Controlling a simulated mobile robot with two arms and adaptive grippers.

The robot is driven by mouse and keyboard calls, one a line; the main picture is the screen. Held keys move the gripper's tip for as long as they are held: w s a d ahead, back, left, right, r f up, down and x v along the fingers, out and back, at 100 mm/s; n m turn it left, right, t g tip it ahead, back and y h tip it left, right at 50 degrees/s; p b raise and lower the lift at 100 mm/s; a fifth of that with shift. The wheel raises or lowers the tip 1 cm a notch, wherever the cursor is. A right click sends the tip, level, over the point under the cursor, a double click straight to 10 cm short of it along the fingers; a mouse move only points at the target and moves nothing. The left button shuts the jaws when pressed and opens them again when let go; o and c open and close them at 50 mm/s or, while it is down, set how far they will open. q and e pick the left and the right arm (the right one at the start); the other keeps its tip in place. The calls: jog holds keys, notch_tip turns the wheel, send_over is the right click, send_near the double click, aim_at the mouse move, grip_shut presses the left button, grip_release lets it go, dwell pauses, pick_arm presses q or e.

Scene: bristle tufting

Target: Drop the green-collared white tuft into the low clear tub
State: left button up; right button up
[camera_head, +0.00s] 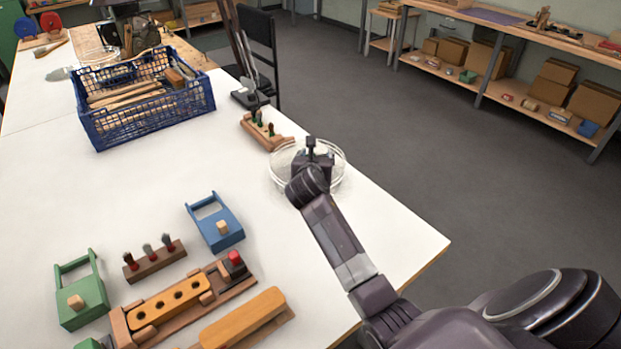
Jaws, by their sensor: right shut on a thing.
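The low clear tub (281,177) stands on the white table near its right edge. My right gripper (319,150) is over the tub, pointing away from me, and hides part of it. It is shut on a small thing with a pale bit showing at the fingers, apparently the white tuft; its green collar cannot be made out. A small wooden block (279,141) with several dark-topped, green-marked tufts stands just beyond the tub, to the left. My left gripper is not in view.
A blue crate (150,122) of wooden handles stands at the back left. In front lie a brown block with dark tufts (153,262), a green frame (82,300), a blue frame (215,225) and an orange-topped wooden fixture (170,302). The table's middle (120,190) is clear.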

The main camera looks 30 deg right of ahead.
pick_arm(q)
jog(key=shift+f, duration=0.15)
pick_arm(e)
jog(key=o, duration=0.8)
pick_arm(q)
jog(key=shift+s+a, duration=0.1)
pick_arm(e)
jog(key=shift+o, duration=0.2)
jog(key=v, duration=1.2)
jog(key=shift+f, duration=0.15)
